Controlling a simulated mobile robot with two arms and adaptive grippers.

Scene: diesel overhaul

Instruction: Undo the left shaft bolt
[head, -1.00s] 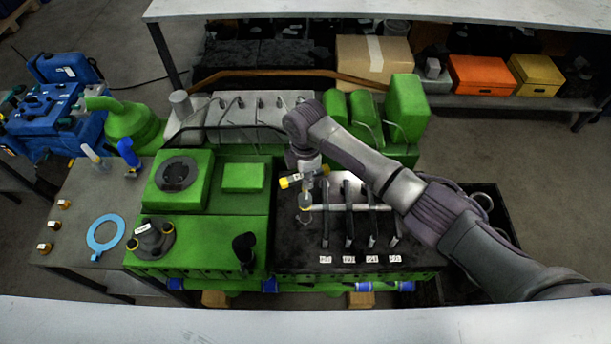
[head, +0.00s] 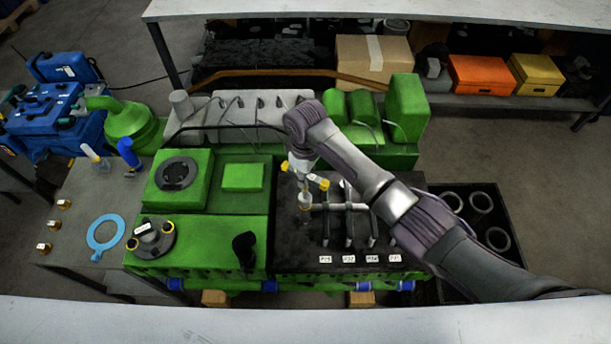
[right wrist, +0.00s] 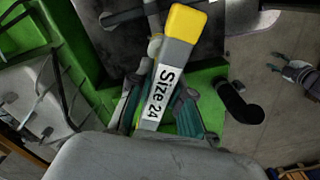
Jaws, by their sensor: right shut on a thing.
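My right gripper (head: 302,170) is shut on a Size 24 tool (head: 322,184), whose grey handle has yellow ends. In the right wrist view the label "Size 24" on the tool (right wrist: 162,92) is readable between my fingers. The tool stands roughly upright, its lower end over the left end of the rocker shaft (head: 345,207). The left shaft bolt is hidden beneath the tool, so I cannot tell how far it is turned. The shaft lies with several rocker arms on the dark top of the green engine (head: 200,228). My left gripper is out of view.
A black crate (head: 511,222) with several rings stands to the right. A side table (head: 75,255) at left holds a light-blue ring gasket (head: 105,232) and small labelled parts. Shelves with a cardboard box (head: 373,58) stand behind. A pale surface (head: 300,322) crosses the front.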

